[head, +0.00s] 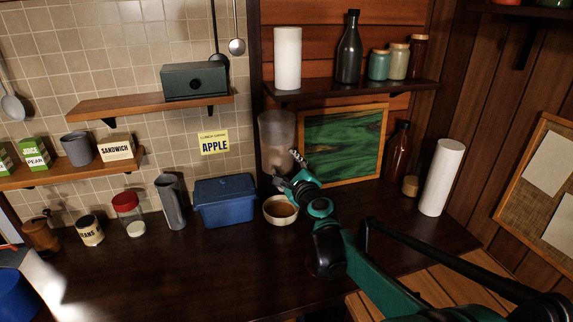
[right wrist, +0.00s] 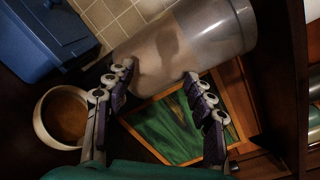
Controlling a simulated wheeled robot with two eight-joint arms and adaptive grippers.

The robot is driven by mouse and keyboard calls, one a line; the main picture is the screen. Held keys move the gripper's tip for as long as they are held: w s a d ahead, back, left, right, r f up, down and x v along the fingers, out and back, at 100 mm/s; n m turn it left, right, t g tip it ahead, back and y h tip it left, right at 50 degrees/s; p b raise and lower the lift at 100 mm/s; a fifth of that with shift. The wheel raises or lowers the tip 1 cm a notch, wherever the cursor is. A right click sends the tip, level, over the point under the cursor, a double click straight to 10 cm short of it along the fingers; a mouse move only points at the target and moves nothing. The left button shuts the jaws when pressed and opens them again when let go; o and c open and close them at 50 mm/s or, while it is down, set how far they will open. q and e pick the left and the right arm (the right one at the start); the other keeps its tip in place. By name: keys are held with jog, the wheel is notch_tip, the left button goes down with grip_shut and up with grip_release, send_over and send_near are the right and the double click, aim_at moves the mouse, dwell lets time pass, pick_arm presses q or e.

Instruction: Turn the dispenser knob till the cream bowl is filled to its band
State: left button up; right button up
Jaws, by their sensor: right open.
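The dispenser (head: 276,135) is a tall translucent cylinder with tan-brown contents in its lower part, against the back wall; it also shows between and beyond the fingers in the right wrist view (right wrist: 205,35). I cannot make out its knob. The cream bowl (head: 281,218) sits on the counter below the dispenser, with brown contents inside; it also shows at left in the right wrist view (right wrist: 42,128). I cannot make out its band. My right gripper (head: 287,168) is open at the dispenser's lower front, above the bowl; its fingers (right wrist: 158,76) are spread apart. Whether they touch the dispenser is unclear.
A blue lidded bin (head: 225,203) stands just left of the bowl. A framed green picture (head: 341,145) leans behind my right arm. A brown bottle (head: 396,150) and a white paper roll (head: 441,178) stand at right. A shelf (head: 350,90) hangs above. The front counter is clear.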

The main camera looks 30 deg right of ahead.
jog(key=shift+r, duration=0.45)
